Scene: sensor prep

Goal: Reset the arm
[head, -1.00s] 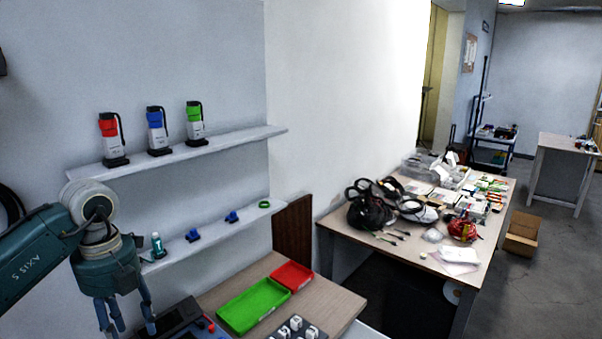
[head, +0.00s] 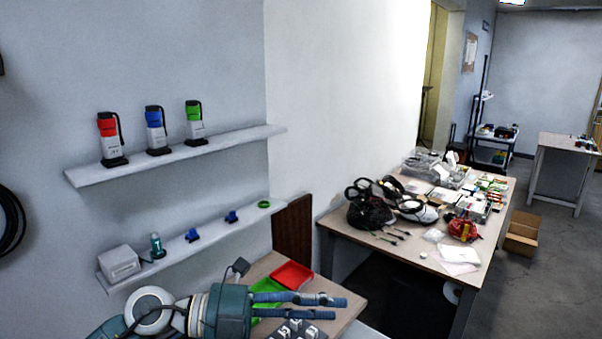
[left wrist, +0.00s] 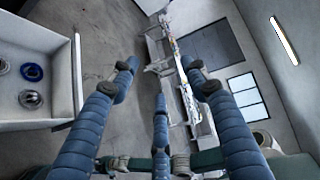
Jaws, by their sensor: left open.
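My left gripper (head: 340,306) is low in the head view, in front of the near table, with its fingers pointing right. Its blue fingers are spread apart and hold nothing. They also show spread in the left wrist view (left wrist: 160,80), with the floor and far room beyond them. The left arm partly hides the green tray (head: 268,287) and the near table. My right gripper is in neither view.
A red tray (head: 292,275) and a dark block with white pieces (head: 297,330) lie on the near table. The upper shelf (head: 235,137) holds red, blue and green devices. The lower shelf (head: 180,251) holds a white box (head: 119,263) and small parts. A cluttered table (head: 400,250) stands at right.

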